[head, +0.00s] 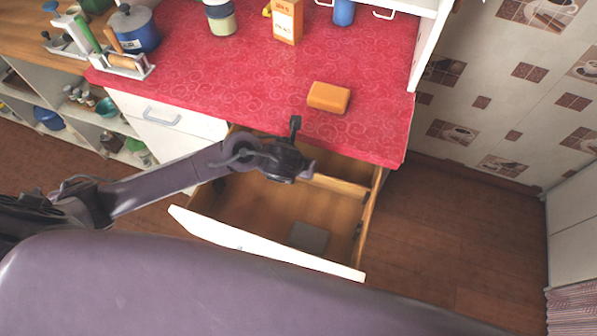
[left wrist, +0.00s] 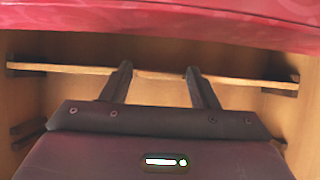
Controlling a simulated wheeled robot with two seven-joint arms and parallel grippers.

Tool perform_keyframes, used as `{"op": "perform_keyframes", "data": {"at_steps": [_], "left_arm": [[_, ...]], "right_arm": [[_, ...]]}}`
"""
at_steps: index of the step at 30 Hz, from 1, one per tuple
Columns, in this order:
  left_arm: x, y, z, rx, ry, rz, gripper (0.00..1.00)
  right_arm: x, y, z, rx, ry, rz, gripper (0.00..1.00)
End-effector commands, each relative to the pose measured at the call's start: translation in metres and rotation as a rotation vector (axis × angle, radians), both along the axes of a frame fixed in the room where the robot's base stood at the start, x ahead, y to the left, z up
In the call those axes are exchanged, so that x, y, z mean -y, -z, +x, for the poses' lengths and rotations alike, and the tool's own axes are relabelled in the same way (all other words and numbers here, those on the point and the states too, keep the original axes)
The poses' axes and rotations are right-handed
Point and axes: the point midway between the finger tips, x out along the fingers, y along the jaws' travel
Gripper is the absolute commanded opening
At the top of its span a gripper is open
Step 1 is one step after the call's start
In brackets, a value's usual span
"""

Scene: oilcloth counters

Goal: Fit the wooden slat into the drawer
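The white-fronted drawer (head: 265,249) is pulled out below the red counter, its wooden inside showing. The wooden slat (head: 340,185) runs crosswise inside the drawer near the counter edge. In the left wrist view the slat (left wrist: 240,80) spans nearly the drawer's width, its ends at dark brackets on the side walls; I cannot tell how deeply it sits in them. My left gripper (head: 301,146) is over the drawer and hides part of the slat. In the left wrist view its two fingers (left wrist: 158,68) are spread apart at the slat's middle, not closed on it. My right gripper is not in view.
A flat grey object (head: 308,237) lies on the drawer floor. An orange block (head: 328,97) sits on the red counter (head: 240,75) above the drawer. A carton (head: 287,20) and a jar (head: 221,18) stand farther back. The floor right of the drawer is clear.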

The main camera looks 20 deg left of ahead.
Motion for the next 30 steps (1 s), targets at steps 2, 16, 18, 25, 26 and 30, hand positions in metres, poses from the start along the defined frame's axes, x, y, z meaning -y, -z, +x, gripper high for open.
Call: {"op": "perform_keyframes", "data": {"at_steps": [2,16,18,25,26,30], "left_arm": [[0.0,0.0,0.0,0.0,0.0,0.0,0.43],[0.0,-0.001,0.0,0.001,-0.001,-0.001,0.07],[0.0,-0.002,0.0,0.001,0.0,-0.001,0.07],[0.001,-0.02,0.0,0.002,0.0,-0.005,0.07],[0.001,-0.025,0.001,0.002,0.0,-0.004,0.07],[0.001,-0.051,0.0,0.002,0.0,-0.004,0.07]], "right_arm": [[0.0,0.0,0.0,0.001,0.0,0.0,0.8],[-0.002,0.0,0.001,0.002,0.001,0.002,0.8],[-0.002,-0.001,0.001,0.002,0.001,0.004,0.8],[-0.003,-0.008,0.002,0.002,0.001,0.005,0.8],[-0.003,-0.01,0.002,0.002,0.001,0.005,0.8],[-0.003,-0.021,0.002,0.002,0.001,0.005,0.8]]}}
